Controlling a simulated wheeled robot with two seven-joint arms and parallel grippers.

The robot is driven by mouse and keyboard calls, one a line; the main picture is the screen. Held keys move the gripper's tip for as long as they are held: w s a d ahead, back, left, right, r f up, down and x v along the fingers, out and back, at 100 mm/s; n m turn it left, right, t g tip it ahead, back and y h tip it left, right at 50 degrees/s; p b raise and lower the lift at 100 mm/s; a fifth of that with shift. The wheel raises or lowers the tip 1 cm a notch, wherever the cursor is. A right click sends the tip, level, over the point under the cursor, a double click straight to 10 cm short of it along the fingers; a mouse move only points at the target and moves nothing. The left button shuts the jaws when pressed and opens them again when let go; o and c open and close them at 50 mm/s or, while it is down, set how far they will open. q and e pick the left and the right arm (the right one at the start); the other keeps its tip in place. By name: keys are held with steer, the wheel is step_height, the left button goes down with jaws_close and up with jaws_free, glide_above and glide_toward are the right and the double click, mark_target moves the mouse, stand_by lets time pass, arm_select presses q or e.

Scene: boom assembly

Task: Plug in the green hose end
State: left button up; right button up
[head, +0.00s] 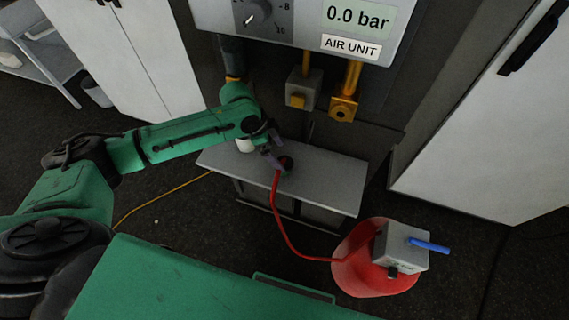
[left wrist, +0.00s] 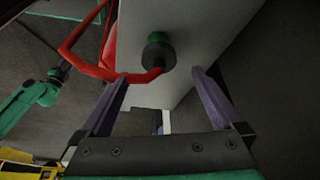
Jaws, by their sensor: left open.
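The green hose end (left wrist: 158,40) shows in the left wrist view as a green tip on a black collar, with the red hose (left wrist: 92,68) joined to it. In the head view the dark hose end (head: 286,164) is at the grey bench top (head: 325,178). My left gripper (head: 271,149) is just beside it, open and empty. In the left wrist view the two purple fingers (left wrist: 160,76) are spread, with the hose end between and beyond their tips. The air unit (head: 300,22) reads 0.0 bar and has brass fittings (head: 343,109) below it. My right gripper is not in view.
The red hose runs to a red round base (head: 355,272) bearing a grey box (head: 402,244) with a blue lever (head: 430,245). White cabinets (head: 480,130) stand at right and upper left (head: 140,50). A thin yellow cable (head: 160,197) lies on the dark floor.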

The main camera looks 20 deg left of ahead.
mark_target(287, 163)
arm_select(q)
steer(key=shift+x, duration=1.3)
steer(key=shift+d+f+p, duration=0.25)
steer(key=shift+f+p, duration=0.1)
steer(key=shift+p, duration=0.1)
steer(key=x, duration=0.4)
steer(key=shift+w+f+p, duration=0.1)
steer(key=shift+f+p, duration=0.1)
steer(key=shift+p, duration=0.2)
steer(key=c, duration=1.3)
